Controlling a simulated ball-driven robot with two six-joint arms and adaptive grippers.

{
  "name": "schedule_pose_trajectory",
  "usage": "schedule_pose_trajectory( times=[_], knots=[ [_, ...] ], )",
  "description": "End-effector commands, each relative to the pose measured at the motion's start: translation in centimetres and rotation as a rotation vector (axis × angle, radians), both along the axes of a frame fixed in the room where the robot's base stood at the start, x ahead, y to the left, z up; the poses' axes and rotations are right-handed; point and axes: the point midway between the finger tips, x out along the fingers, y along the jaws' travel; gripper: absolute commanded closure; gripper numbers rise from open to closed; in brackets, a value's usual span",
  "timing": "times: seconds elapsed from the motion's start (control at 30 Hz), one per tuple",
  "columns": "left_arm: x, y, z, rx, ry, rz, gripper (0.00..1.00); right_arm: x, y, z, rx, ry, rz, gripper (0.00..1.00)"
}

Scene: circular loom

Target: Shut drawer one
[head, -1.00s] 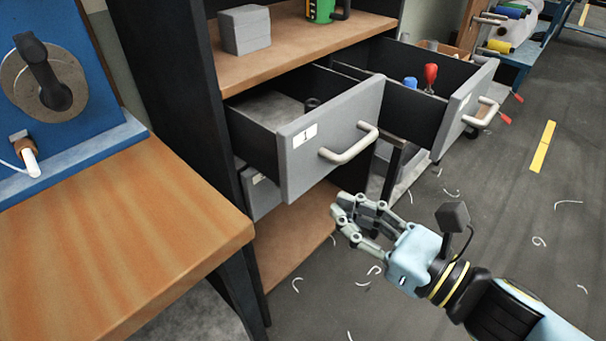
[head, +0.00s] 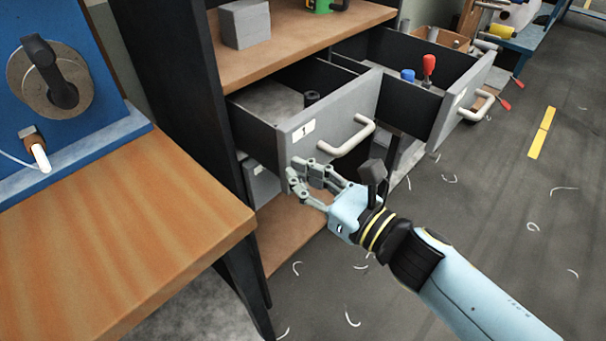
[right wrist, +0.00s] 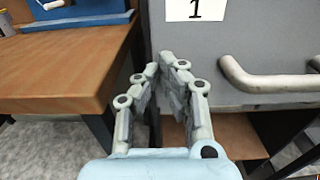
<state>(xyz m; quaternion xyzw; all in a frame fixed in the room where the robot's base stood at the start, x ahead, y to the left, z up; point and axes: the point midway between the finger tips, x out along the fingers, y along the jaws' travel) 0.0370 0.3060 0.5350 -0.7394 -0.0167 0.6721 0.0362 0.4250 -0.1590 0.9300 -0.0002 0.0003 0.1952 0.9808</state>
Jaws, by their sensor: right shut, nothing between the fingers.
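Drawer one (head: 361,101) has a grey front with a white label "1" and a pale bar handle (head: 347,140). It stands pulled out of the dark cabinet, with a dark cylinder (head: 312,97) inside. My right gripper (head: 294,172) is shut and empty, in front of the lower left part of the drawer front. In the right wrist view its fingertips (right wrist: 158,72) are together near the front's lower left edge, left of the handle (right wrist: 268,82) and below the label (right wrist: 195,9). I cannot tell whether they touch. My left gripper is not in view.
A second drawer (head: 463,101) stands open to the right, holding red- and blue-topped items. A wooden bench (head: 120,225) is at the left, close to the cabinet. A lower shelf (head: 290,235) lies beneath. Floor to the right is mostly clear, with scattered shavings.

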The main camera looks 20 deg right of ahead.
Motion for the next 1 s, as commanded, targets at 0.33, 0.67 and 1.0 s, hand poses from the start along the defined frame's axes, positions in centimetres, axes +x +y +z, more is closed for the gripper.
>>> schedule_pose_trajectory(
  times=[0.33,0.67,1.0],
  knots=[
    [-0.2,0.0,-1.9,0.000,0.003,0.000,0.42,8.1,3.4,-0.1,0.002,-0.005,0.000,1.00],
    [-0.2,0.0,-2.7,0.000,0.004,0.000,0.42,11.5,4.8,0.1,0.001,-0.002,0.000,1.00],
    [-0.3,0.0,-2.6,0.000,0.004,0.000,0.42,11.6,4.6,0.3,0.001,-0.006,-0.001,1.00]
  ],
)
